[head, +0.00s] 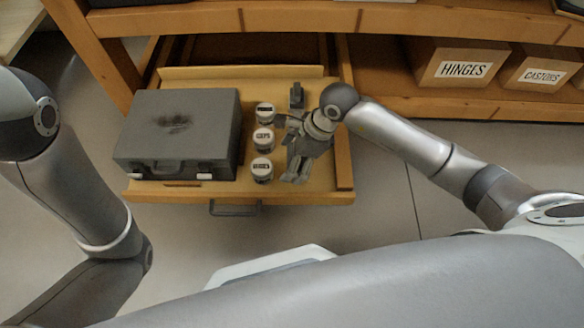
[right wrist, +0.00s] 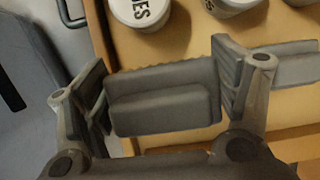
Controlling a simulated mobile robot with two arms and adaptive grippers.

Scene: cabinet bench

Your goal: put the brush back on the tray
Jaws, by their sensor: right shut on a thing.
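The brush is grey, with a blocky body (right wrist: 165,105) between my right fingers and a scalloped edge along it. Its narrower end (right wrist: 300,62) sticks out past the right-hand finger in the right wrist view. In the head view that end (head: 297,95) shows above my right gripper (head: 298,165). The right gripper (right wrist: 160,95) is shut on the brush, over the right part of the open wooden tray (head: 230,190). I cannot tell whether the brush touches the tray floor. My left gripper is out of view; only its arm shows at left.
A grey case (head: 180,130) fills the tray's left part. Three white-lidded jars (head: 263,140) stand in a column just left of the brush. The tray's right wall (head: 344,165) is close on the right. Boxes (head: 455,68) sit on the shelf at right.

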